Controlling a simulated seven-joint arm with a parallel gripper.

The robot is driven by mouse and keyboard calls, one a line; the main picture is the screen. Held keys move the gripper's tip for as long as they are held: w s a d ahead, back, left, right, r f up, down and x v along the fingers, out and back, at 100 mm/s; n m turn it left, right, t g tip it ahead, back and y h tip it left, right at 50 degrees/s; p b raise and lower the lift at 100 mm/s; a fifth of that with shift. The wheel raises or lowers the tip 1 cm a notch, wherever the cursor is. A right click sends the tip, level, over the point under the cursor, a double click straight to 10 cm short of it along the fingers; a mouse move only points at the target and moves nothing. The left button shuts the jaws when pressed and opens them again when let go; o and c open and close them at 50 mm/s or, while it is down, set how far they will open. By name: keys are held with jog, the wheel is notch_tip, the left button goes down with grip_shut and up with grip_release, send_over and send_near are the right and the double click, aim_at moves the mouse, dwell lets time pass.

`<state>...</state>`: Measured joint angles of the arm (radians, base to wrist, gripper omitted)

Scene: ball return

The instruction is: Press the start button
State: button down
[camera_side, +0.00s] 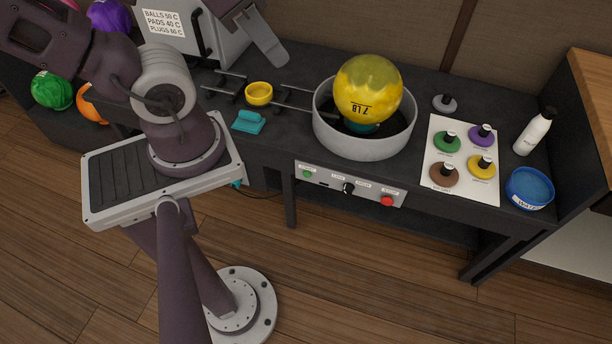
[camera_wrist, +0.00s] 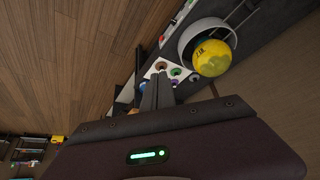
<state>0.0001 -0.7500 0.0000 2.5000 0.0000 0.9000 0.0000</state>
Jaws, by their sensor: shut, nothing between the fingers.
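A pale control panel (camera_side: 330,181) is on the front edge of the dark bench in the side view. It has a green button (camera_side: 307,174) at its left end, a black knob (camera_side: 348,188) in the middle and a red button (camera_side: 387,201) at its right end. The small labels are too small to read surely. My gripper (camera_side: 281,58) is at the top of the side view, shut and empty, apart from the panel. In the wrist view my gripper (camera_wrist: 158,78) points toward the bench, and part of the panel (camera_wrist: 180,14) shows near the top.
A yellow ball (camera_side: 367,85) sits in a grey round tub (camera_side: 352,144) behind the panel. A white sheet (camera_side: 460,135) with coloured discs, a white bottle (camera_side: 534,132) and a blue tub (camera_side: 529,188) stand to the right. The floor before the panel is clear.

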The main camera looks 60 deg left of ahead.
dwell(0.3)
jog(key=w+a+f+m+g, duration=0.1)
jog(key=w+a+f+m, duration=0.15)
jog(key=w, duration=0.45)
jog(key=w+a+f+m, duration=0.2)
jog(key=w+f+m, duration=0.15)
jog(key=w, duration=0.25)
jog(key=w+a+f+m+y, duration=0.1)
jog(key=w+a+f+m, duration=0.1)
jog(key=w+f+m, duration=0.3)
jog(key=w+a+f+y, duration=0.1)
jog(key=w+a+f, duration=0.1)
jog(key=f, duration=0.6)
jog(key=a+f+m+g, duration=0.1)
jog(key=a+f+m, duration=0.15)
jog(key=f, duration=0.55)
jog(key=a+f+m+g, duration=0.1)
jog(key=f+m, duration=0.3)
jog(key=f, duration=0.3)
jog(key=s+a+f+m, duration=0.1)
jog(key=s+f+m, duration=0.3)
jog(key=f, duration=0.4)
jog(key=s+a+f+m, duration=0.1)
jog(key=s+f+m, duration=0.4)
jog(key=s+f, duration=0.2)
jog(key=shift+a+f+g, duration=0.2)
jog(key=shift+f+g, duration=0.1)
jog(key=shift+f, duration=0.5)
jog(key=shift+m, duration=0.25)
